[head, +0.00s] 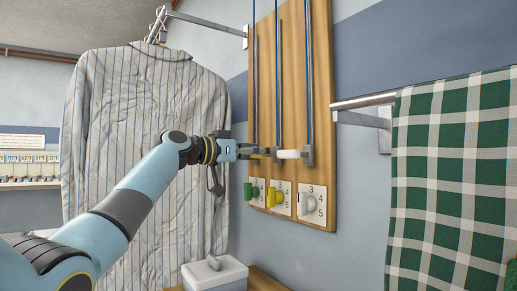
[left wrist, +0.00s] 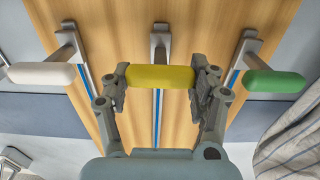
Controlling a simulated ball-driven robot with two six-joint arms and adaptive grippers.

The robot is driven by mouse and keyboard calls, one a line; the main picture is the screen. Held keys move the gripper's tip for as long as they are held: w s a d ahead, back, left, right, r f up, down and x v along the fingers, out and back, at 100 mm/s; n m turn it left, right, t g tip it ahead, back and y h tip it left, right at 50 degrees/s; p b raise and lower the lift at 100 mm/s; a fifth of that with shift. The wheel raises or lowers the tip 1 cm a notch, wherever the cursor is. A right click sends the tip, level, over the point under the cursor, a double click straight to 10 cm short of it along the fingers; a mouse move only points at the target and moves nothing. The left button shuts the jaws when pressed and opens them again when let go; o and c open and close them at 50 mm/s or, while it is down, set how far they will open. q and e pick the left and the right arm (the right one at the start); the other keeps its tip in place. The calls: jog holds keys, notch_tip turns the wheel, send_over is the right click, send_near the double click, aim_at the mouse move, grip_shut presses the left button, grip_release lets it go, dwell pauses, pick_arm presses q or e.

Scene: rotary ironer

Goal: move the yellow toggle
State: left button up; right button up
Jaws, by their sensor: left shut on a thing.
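The yellow toggle (left wrist: 160,77) is a short rounded bar on a bracket at the middle rail, seen in the left wrist view. My left gripper (left wrist: 160,82) is shut on it, one finger at each end. The white toggle (left wrist: 42,73) and the green toggle (left wrist: 273,83) sit on the rails either side, clear of the fingers. The white toggle also shows in the head view (head: 287,154). My right gripper is not in view.
The wooden board (head: 320,100) carries three upright rails. Below the toggles are a green knob (head: 251,190), a yellow knob (head: 273,197) and a white knob (head: 307,204) on numbered plates. A striped shirt (head: 130,110) hangs left; a green checked cloth (head: 450,170) hangs right.

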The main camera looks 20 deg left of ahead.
pick_arm(q)
jog(key=shift+f, duration=0.45)
jog(key=o, duration=1.7)
jog(key=shift+a+r, duration=0.1)
jog(key=shift+s, duration=0.1)
jog(key=v, duration=1.1)
jog(key=shift+s+a, duration=0.25)
jog(key=shift+a, duration=0.1)
